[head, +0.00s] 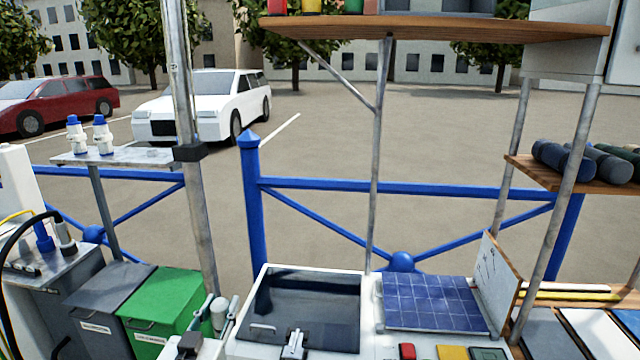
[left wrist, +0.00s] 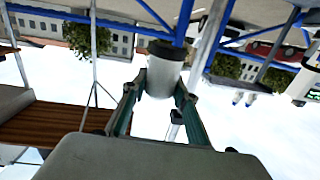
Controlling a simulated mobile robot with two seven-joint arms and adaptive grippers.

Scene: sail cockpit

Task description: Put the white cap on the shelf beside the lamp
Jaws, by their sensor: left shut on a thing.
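A white cylinder with a dark end (left wrist: 165,75), which I take for the white cap, is between the fingers of my left gripper (left wrist: 155,98). In the head view this gripper (head: 216,315) is low, right of the green bin, shut on the white cap (head: 219,309). A wooden shelf (head: 440,28) at the top right bears red, yellow and green things. A small grey shelf (head: 135,157) at the left bears two white bottles with blue tops (head: 103,135). I cannot tell which thing is the lamp. My right gripper is not in view.
A metal post (head: 190,130) rises behind my left gripper. A green bin (head: 165,305) and grey bin (head: 105,300) stand left. A dark-lidded white box (head: 305,300) and a blue panel (head: 432,303) lie right. Blue railing (head: 400,187) runs behind. Another shelf (head: 590,182) holds dark rolls.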

